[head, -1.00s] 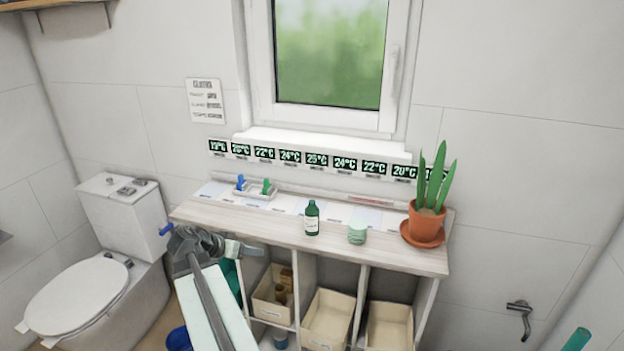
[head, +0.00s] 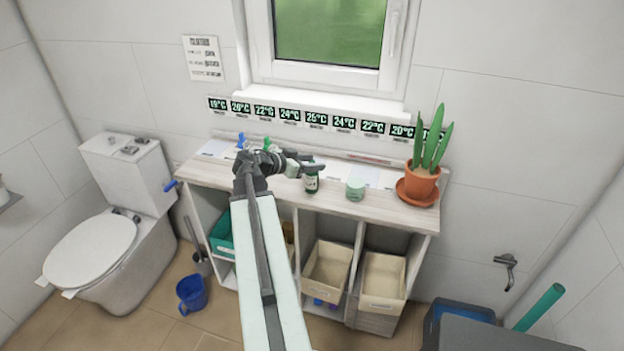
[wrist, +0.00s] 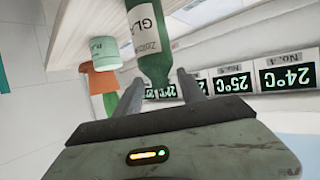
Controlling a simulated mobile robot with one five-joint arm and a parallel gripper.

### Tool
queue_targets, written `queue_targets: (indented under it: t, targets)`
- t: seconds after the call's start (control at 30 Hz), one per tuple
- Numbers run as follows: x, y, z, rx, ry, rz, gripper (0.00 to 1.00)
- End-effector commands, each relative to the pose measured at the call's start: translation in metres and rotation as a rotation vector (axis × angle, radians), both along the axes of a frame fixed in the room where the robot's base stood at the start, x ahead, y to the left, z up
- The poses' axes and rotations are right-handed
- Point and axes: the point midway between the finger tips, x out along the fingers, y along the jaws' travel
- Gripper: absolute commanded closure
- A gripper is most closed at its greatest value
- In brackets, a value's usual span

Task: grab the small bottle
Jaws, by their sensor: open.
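The small dark green bottle (head: 311,184) with a white label stands upright on the cart's pale wooden top (head: 231,185). My gripper (head: 312,166) is at the height of the bottle's top, coming in from the left, and hides part of its neck and cap. In the wrist view, which is upside down, the bottle (wrist: 148,38) reaches down between the two spread fingers (wrist: 160,88). Its neck end is between the fingertips. The gripper is open and not closed on it. I cannot tell whether a finger touches the bottle.
A pale green jar (head: 355,190) stands just right of the bottle. A potted plant (head: 421,183) is at the right end. A row of temperature displays (head: 317,120) is on the wall behind. Open bins (head: 326,272) sit in compartments below.

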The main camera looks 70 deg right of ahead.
Motion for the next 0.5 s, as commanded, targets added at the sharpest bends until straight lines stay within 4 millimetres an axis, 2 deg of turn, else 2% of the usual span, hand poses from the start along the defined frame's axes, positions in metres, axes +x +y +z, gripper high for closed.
queue_targets:
  t: [0.03, 0.13, 0.37, 0.47, 0.5]
  targets:
    - [-0.004, -0.01, -0.01, 0.0, 0.0, -0.002, 0.53]
    - [-0.012, -0.022, -0.015, 0.0, 0.0, -0.001, 0.53]
    - [-0.014, -0.025, -0.013, 0.0, 0.0, 0.001, 0.53]
    - [-0.014, -0.025, -0.013, 0.0, -0.001, 0.002, 0.78]
    - [-0.014, -0.025, -0.013, 0.0, -0.001, 0.002, 0.89]
